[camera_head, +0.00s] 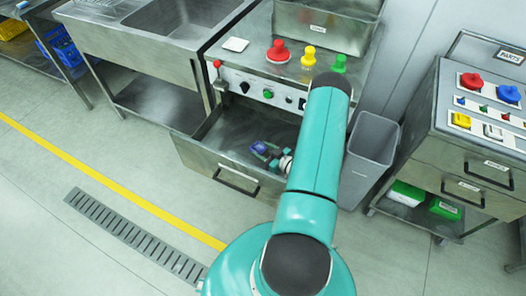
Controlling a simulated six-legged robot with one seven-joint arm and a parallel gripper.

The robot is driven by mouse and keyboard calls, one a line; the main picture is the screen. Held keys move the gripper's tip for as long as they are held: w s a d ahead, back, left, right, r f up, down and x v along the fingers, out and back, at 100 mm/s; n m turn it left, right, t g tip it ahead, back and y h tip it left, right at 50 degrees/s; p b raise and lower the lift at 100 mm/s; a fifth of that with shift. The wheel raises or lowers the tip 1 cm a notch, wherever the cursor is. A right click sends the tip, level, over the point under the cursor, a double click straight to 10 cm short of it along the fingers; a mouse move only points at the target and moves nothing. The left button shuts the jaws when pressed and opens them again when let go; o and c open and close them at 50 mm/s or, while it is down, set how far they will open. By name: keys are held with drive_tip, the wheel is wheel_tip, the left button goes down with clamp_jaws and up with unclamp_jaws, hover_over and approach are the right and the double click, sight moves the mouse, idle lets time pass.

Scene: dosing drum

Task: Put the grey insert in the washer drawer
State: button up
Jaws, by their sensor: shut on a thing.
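The washer drawer (222,172) is pulled open below the control panel, with a dark metal interior and a black handle on its front. My gripper (264,150) reaches into or just above the drawer's opening and is shut on a small blue-grey piece (257,146). This piece is probably the grey insert, but it is too small to be sure of its shape. I cannot tell whether it touches the drawer floor. My teal arm hides the right part of the drawer.
A grey bin (372,150) stands to the right, beside a drawer cabinet (480,150). A sink (180,20) is at left. The floor in front is clear.

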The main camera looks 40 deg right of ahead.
drive_tip(key=shift+f, duration=0.4)
